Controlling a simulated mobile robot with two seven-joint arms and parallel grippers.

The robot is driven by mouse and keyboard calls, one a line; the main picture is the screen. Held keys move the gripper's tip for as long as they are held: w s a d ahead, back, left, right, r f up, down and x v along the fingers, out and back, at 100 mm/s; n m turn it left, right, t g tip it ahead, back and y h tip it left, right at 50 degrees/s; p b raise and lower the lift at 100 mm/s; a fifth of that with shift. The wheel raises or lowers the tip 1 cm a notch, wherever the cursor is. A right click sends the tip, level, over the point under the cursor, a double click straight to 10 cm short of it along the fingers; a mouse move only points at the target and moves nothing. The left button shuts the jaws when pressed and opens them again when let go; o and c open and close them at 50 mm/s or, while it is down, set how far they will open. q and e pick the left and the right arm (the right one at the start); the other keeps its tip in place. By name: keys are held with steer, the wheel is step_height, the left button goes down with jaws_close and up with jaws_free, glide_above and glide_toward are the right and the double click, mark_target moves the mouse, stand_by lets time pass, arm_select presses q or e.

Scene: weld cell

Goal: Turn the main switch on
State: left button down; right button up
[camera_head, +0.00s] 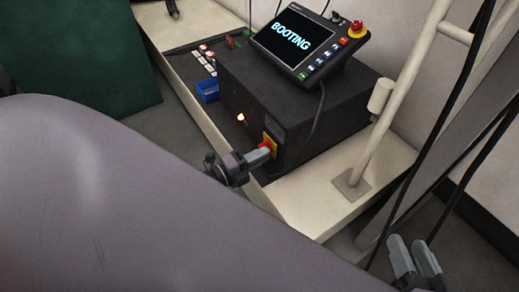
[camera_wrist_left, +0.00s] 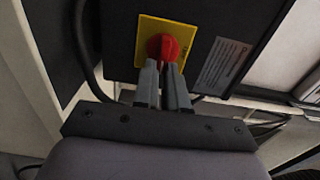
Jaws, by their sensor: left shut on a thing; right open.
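The main switch is a red rotary knob (camera_wrist_left: 163,46) on a yellow plate (camera_wrist_left: 187,34) on the front of a black control cabinet (camera_head: 300,122). In the head view the knob (camera_head: 264,146) is partly hidden by my left gripper (camera_head: 262,154). My left gripper (camera_wrist_left: 162,72) is shut on the red knob, its two grey fingers on either side of the knob's lower part. An orange lamp (camera_head: 241,117) glows on the cabinet front. A pendant screen (camera_head: 292,42) on top reads "BOOTING". My right gripper (camera_head: 414,258) is open and empty at the lower right.
The pendant carries a red emergency button (camera_head: 356,28). A pale post (camera_head: 400,105) and dark cables stand at the right. A green panel (camera_head: 75,55) is at the upper left.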

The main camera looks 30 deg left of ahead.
steer(key=shift+s+d+f, duration=0.1)
steer(key=shift+f, duration=0.1)
stand_by(0.4)
arm_select(q)
steer(key=c, duration=1.2)
jaws_free()
steer(key=shift+s+a, duration=0.2)
steer(key=shift+s, duration=0.25)
steer(key=p+v, duration=0.2)
steer(key=v, duration=0.4)
steer(key=shift+s, duration=0.1)
arm_select(e)
steer(key=shift+a+r+g, duration=0.25)
steer(key=shift+a+g, duration=0.05)
steer(key=shift+a, duration=0.15)
steer(key=shift+f, duration=0.1)
